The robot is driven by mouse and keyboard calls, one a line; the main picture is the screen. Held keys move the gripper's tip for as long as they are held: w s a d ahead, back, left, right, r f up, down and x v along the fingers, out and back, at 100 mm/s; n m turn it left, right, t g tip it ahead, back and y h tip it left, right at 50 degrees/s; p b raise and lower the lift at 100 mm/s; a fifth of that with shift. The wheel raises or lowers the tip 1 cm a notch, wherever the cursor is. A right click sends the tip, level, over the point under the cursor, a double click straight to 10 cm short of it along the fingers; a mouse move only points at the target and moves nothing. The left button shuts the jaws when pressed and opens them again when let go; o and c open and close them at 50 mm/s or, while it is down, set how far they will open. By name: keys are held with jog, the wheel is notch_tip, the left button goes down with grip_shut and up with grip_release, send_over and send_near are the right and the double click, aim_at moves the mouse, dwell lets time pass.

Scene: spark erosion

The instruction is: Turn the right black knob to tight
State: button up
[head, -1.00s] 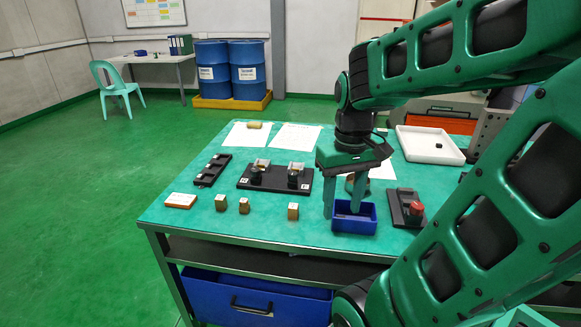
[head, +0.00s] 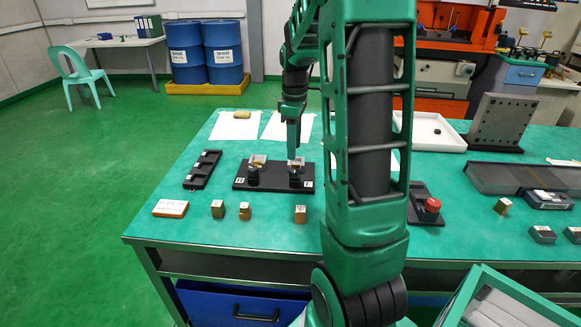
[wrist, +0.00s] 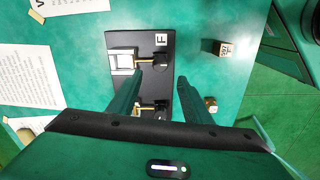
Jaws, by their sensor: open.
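A black plate (head: 274,186) on the green table carries two small fixtures, each with a black knob in front. The right black knob (head: 295,180) is near the plate's right end; in the wrist view this knob (wrist: 161,63) sits on a brass-coloured rod beside the label F. The left black knob (head: 253,178) also shows in the wrist view (wrist: 161,105), partly hidden by my gripper. My gripper (head: 292,152) points down above the right fixture. In the wrist view its fingers (wrist: 158,80) are apart and empty, with the right knob just beyond the gap between the tips.
Wooden blocks (head: 300,214) stand along the table front. A black tray (head: 203,170) lies left of the plate, with papers (head: 236,126) behind. Right are a red-button box (head: 431,207) and a white tray (head: 432,133). My arm hides the table between.

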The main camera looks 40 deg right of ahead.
aim_at(295, 170)
notch_tip(295, 170, down, 8)
jog(key=shift+s+d+f, duration=0.15)
jog(key=shift+c, duration=0.3)
jog(key=c, duration=1)
